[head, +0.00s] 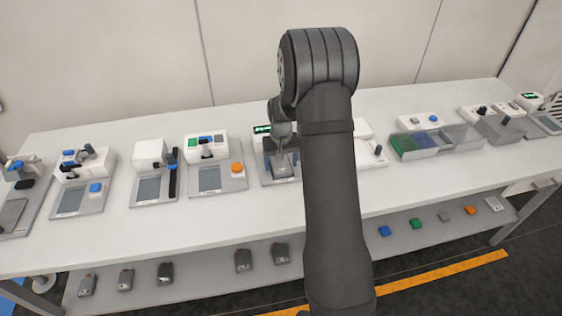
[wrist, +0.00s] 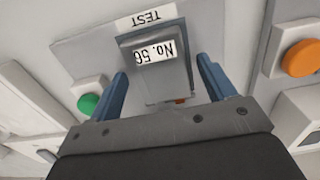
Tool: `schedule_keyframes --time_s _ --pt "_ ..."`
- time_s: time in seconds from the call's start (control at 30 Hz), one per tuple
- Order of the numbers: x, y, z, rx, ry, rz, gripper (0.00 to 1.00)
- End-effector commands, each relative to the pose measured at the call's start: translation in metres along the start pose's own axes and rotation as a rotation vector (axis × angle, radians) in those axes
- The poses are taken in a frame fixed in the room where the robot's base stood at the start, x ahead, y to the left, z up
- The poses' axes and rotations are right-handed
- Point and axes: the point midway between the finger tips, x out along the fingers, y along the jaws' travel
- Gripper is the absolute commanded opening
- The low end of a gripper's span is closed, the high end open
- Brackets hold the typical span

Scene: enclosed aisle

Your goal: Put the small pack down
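My gripper (wrist: 164,68) has one blue finger on each side of the pack, with a narrow gap showing on both sides. It looks open around the pack. In the head view my gripper (head: 281,140) is low over a station (head: 267,176) with a green display; my arm hides much of it.
A green button (wrist: 88,103) and an orange button (wrist: 300,58) flank the spot in the wrist view. A lower shelf (head: 205,272) holds several dark packs.

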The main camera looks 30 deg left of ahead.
Motion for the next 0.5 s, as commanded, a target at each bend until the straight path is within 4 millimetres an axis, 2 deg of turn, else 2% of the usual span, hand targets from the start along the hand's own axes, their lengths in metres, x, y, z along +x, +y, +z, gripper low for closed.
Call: schedule_keyframes --time_s 0.27,0.5 --pt "-0.008 0.0 -0.001 0.0 0.002 0.0 0.76" --pt "-0.054 0.0 -0.001 0.0 0.004 0.0 0.76"
